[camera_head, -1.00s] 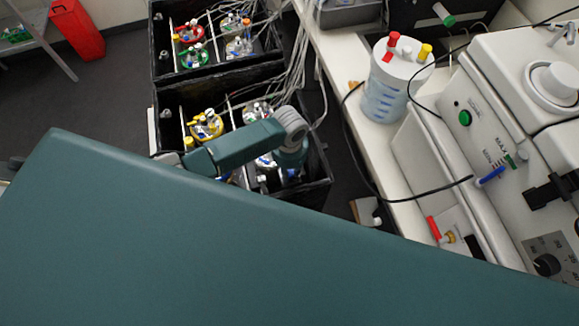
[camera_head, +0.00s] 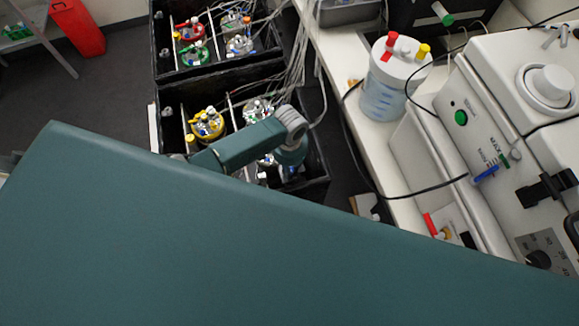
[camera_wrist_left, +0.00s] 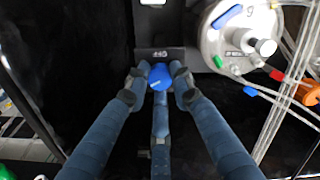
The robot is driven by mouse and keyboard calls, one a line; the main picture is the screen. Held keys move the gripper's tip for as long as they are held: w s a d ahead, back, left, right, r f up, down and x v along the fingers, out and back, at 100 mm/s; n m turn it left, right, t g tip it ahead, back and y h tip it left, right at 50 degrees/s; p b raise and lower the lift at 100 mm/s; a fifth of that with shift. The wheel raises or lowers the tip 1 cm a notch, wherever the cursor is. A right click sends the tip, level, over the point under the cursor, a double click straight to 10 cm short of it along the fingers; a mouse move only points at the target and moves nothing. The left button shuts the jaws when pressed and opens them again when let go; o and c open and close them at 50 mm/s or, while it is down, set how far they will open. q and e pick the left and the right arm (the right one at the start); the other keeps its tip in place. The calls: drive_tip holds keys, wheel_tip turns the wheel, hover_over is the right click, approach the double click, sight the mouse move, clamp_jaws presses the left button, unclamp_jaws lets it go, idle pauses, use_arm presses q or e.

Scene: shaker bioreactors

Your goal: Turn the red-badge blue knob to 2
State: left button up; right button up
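A round blue knob (camera_wrist_left: 161,76) shows in the left wrist view, in front of a dark plate (camera_wrist_left: 150,54) with small white marks that I cannot read surely. My left gripper (camera_wrist_left: 160,80) has a finger on each side of the knob and a third finger below it. The fingertips are very close to the knob; I cannot tell whether they touch it. No red badge can be made out. In the head view, the left gripper and this knob are hidden behind my teal arm. My right gripper is in neither view.
A steel-topped vessel (camera_wrist_left: 240,40) with tubes stands right of the knob. In the head view, black boxes (camera_head: 222,76) hold several vessels with coloured caps. A white bottle (camera_head: 390,85) and a beige machine (camera_head: 465,135) with a black cable stand right. A red bin (camera_head: 78,28) is far left.

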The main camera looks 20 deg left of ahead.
use_arm(q)
drive_tip(key=o, duration=0.4)
drive_tip(key=shift+r, duration=0.15)
wheel_tip(320, 180, up, 12)
drive_tip(key=shift+f, duration=0.1)
idle(0.7)
